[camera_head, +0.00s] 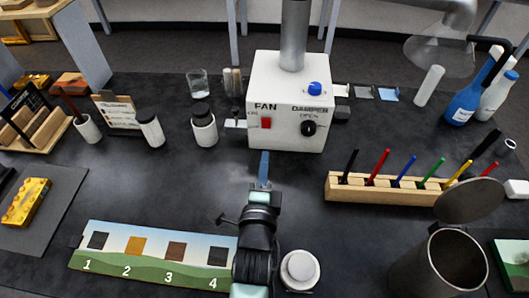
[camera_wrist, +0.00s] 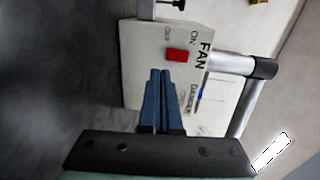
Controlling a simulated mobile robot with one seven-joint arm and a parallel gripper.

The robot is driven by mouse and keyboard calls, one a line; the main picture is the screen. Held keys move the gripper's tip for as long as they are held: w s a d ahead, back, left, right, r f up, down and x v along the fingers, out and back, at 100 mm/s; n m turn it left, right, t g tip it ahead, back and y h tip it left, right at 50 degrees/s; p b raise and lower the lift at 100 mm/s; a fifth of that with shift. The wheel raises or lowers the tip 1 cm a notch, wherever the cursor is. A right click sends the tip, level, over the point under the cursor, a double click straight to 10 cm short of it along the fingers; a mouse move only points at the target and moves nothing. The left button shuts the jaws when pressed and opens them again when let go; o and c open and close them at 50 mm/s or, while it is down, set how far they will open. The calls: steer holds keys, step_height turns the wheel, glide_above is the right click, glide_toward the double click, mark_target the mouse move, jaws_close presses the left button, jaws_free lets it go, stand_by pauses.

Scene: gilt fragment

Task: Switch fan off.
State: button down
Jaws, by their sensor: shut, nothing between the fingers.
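A white control box (camera_head: 290,85) stands at the back middle of the dark table, with a metal duct rising from its top. Its front carries the label FAN above a red switch (camera_head: 266,123), and DAMPER above a black knob (camera_head: 309,128). The red switch also shows in the wrist view (camera_wrist: 177,55), between the words ON and OFF; its tilt is too small to tell. My gripper (camera_head: 264,158) is shut and empty, in front of the box and just below the switch. In the wrist view its blue fingers (camera_wrist: 161,74) point towards the box, apart from the switch.
A blue button (camera_head: 315,88) sits on top of the box. Dark-capped jars (camera_head: 204,125) stand to its left. A wooden rack (camera_head: 385,190) with coloured sticks lies at right, near an open metal canister (camera_head: 440,262). A numbered sample board (camera_head: 150,257) lies at front left.

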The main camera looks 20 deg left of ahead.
steer(key=s, duration=0.2)
steer(key=s+d+f, duration=0.1)
steer(key=s, duration=0.1)
steer(key=s+d+b, duration=0.1)
steer(key=s, duration=0.1)
steer(key=shift+s+f, duration=0.2)
steer(key=shift+f, duration=0.05)
steer(key=shift+s, duration=0.1)
steer(key=w+d+r+n+t+p, duration=0.1)
steer(key=w+d+r+n+t, duration=0.15)
steer(key=r, duration=0.85)
steer(key=w+d+r+n+t+p, duration=0.1)
steer(key=w+r+n, duration=0.2)
steer(key=r, duration=0.8)
steer(key=w+d+r+n+t+p, duration=0.1)
steer(key=w+d+r+n+t, duration=0.1)
steer(key=r, duration=0.9)
steer(key=s+d+r+n+t+h, duration=0.1)
steer(key=s+d+r+n, duration=0.1)
steer(key=r, duration=0.7)
steer(key=s+d+r+n+t+h+p, duration=0.1)
steer(key=s+d+r+n+t+h, duration=0.1)
steer(key=s+r, duration=0.3)
steer(key=s+d+r+n+t+h+p, duration=0.1)
steer(key=s+d+r+n+t, duration=0.1)
steer(key=r, duration=1)
steer(key=shift+s+d+r+n+h, duration=0.3)
steer(key=shift+s+d+r+n, duration=0.15)
steer(key=shift+s+n, duration=0.35)
